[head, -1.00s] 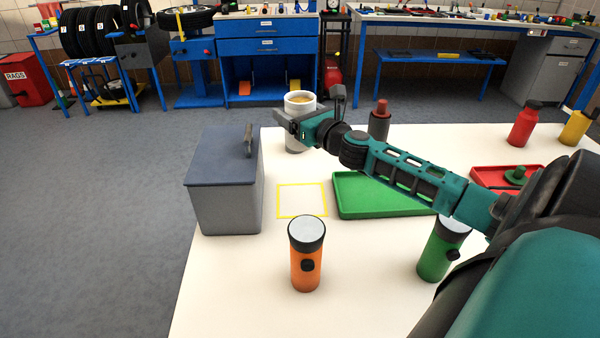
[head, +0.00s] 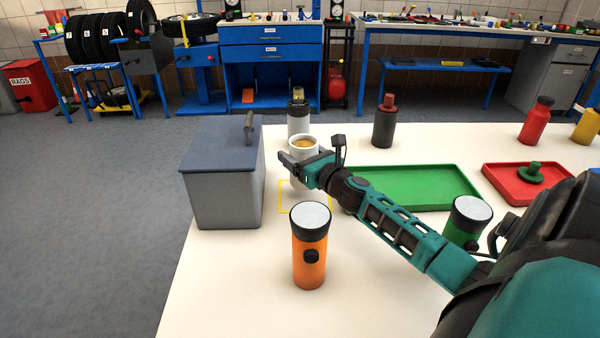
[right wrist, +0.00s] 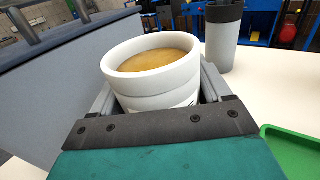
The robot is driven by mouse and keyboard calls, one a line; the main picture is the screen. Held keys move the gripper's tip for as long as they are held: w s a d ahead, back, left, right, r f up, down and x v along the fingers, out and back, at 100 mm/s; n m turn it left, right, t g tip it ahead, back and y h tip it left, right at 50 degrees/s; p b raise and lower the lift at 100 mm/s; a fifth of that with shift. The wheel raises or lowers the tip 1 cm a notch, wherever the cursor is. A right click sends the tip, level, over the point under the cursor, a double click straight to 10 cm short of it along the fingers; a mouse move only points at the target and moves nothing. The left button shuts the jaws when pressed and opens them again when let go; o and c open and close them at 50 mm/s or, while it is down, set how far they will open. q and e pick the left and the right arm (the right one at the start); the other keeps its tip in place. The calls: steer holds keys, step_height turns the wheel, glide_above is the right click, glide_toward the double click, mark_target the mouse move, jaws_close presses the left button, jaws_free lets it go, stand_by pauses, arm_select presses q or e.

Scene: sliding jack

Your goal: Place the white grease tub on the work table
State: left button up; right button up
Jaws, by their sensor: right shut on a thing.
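The white grease tub (head: 303,142), with tan grease in its open top, is held upright in my right gripper (head: 296,160). In the right wrist view the tub (right wrist: 152,80) sits between the two fingers, which press on its sides. In the head view its lower part overlaps the yellow square outline (head: 284,211) on the white work table (head: 240,290). I cannot tell whether its base touches the table, as the gripper covers part of it. My left gripper is not in view.
A grey lidded box (head: 225,200) stands left of the outline, and an orange flashlight (head: 310,255) in front of it. A green tray (head: 420,190) lies to the right. A pale bottle with a dark collar (head: 299,120) stands behind the tub. The table's front left is clear.

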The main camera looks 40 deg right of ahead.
steer(key=shift+f+b, duration=0.35)
steer(key=shift+f, duration=0.15)
step_height(320, 180, down, 2)
steer(key=shift+f+b, duration=0.1)
steer(key=shift+b, duration=1.1)
steer(key=shift+f+b, duration=0.25)
steer(key=shift+b, duration=0.1)
steer(key=shift+r, duration=0.1)
steer(key=shift+f, duration=0.2)
steer(key=o, duration=1.2)
steer(key=shift+c, duration=0.2)
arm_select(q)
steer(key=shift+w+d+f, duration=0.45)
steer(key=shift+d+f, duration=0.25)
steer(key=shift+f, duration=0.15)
arm_select(e)
steer(key=shift+r, duration=0.15)
